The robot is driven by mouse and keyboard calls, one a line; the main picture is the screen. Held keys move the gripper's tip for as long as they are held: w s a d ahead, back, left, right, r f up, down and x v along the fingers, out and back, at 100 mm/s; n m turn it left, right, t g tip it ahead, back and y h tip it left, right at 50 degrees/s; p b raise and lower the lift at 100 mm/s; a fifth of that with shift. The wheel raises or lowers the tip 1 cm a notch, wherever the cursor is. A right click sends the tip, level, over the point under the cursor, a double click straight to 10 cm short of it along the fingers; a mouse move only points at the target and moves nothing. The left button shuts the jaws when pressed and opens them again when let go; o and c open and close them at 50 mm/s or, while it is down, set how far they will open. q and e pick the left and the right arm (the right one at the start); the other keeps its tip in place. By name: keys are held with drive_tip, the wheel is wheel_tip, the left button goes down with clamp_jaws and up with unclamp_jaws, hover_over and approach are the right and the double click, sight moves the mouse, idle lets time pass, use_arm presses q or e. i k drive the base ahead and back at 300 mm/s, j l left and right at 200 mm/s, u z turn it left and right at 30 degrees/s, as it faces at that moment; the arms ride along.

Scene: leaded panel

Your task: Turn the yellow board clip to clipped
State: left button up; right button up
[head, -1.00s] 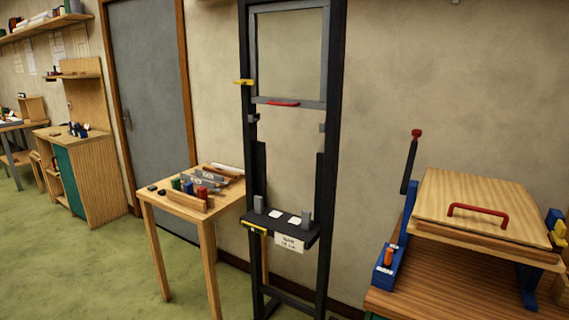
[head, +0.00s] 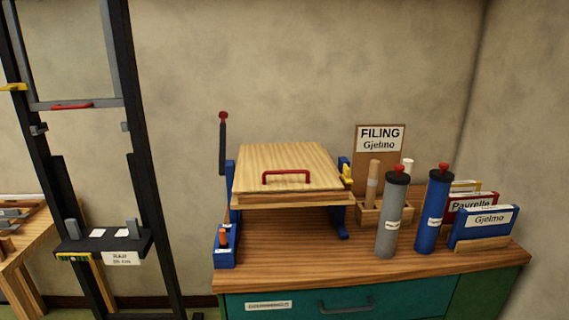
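A small yellow clip (head: 346,172) sits at the right edge of the board, by a blue bracket (head: 344,163). It is too small to tell which way it is turned. Another yellow piece (head: 13,87) is on the left post of the dark frame, at the picture's left edge. Neither of my grippers is in view.
A black lever with a red knob (head: 223,115) rises left of the board. A grey cylinder (head: 392,217) and a blue cylinder (head: 431,212) stand to the right, before file holders (head: 484,227). The dark frame (head: 147,195) stands at left. The bench front (head: 300,265) is clear.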

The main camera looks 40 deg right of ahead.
sight(346, 175)
drive_tip(key=z, duration=1.55)
drive_tip(key=i+j, duration=0.1)
drive_tip(key=i, duration=0.25)
